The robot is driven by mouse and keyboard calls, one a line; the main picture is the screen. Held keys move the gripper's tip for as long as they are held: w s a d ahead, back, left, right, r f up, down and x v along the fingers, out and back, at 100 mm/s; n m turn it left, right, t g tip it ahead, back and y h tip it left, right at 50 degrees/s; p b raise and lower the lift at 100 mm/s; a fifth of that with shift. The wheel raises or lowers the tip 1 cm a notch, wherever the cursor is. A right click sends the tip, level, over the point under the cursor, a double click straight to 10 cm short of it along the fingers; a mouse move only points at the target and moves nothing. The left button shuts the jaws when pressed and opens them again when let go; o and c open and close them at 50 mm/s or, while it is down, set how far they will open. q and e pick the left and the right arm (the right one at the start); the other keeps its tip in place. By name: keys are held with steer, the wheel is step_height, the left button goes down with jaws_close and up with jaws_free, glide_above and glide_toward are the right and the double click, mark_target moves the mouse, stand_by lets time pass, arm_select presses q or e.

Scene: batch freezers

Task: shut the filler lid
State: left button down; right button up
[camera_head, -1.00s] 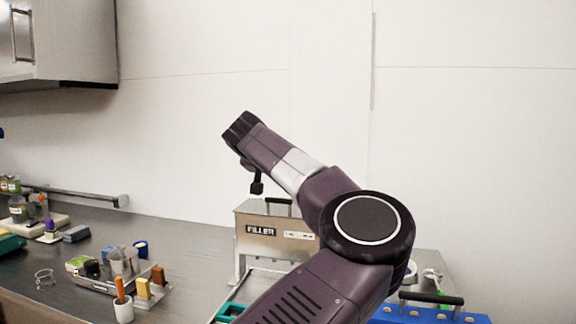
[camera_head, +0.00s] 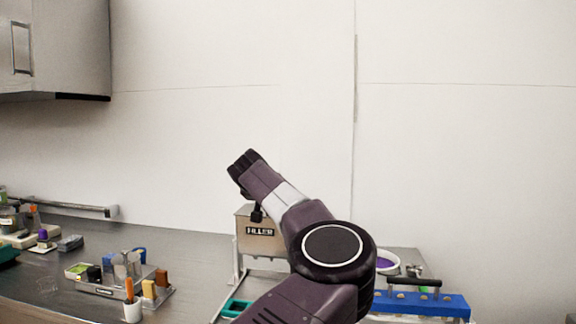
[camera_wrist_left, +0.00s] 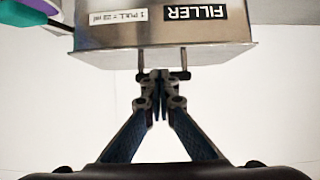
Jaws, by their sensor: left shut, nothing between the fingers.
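The filler is a steel box (camera_head: 262,243) with a black label on the counter, partly behind my left arm in the head view. It shows upside down at the top of the left wrist view (camera_wrist_left: 120,32). Its lid edge (camera_wrist_left: 110,47) lies along the box top there, with two handle posts (camera_wrist_left: 184,62) beyond it. The lid looks level, but I cannot tell whether it is fully seated. My left gripper (camera_wrist_left: 158,78) is shut and empty, its tips between the posts at the handle. In the head view the gripper (camera_head: 257,214) is small, over the filler top. My right gripper is not in view.

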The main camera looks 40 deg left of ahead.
arm_select(q)
steer(key=shift+f, duration=0.3)
steer(key=v, duration=1.2)
steer(key=shift+r, duration=0.25)
